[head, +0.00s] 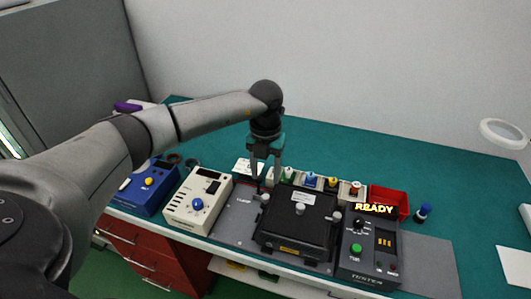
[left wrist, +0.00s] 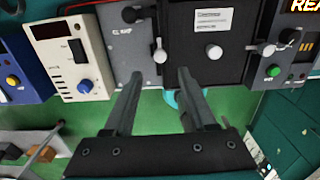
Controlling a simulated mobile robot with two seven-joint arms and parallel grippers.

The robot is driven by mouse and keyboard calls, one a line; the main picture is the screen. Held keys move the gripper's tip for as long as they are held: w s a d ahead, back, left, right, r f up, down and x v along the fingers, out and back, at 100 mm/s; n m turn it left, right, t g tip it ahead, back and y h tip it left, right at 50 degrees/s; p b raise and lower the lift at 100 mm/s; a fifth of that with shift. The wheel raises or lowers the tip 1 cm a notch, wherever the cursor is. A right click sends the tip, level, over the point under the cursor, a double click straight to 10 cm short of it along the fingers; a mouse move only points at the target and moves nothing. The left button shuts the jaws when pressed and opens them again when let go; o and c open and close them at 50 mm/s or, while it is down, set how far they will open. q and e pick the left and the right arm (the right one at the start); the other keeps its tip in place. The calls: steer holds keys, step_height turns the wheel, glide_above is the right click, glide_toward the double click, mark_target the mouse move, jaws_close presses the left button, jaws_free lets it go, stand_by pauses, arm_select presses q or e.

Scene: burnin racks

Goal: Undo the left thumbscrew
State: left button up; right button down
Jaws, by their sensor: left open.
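The black fixture (head: 290,232) sits on a grey plate at the bench's front middle. The left thumbscrew (head: 265,198), a pale knob, is at its left edge; it also shows in the left wrist view (left wrist: 160,54). My left gripper (head: 267,184) points down just above this knob, open and empty. In the left wrist view its fingertips (left wrist: 160,73) are apart, one to each side of the knob's line; contact is not visible. The right thumbscrew (head: 337,216) is at the fixture's right edge. A round centre knob (head: 299,208) is on top. My right gripper is out of view.
A cream instrument (head: 187,213) and a blue one (head: 142,191) stand to the left. A tester with a lit READY sign (head: 376,209) stands close on the right. Several coloured-knob parts line the back, beside a red bin (head: 389,200).

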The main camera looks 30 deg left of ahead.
arm_select(q)
step_height(320, 180, up, 7)
steer(key=shift+r, duration=0.15)
stand_by(0.5)
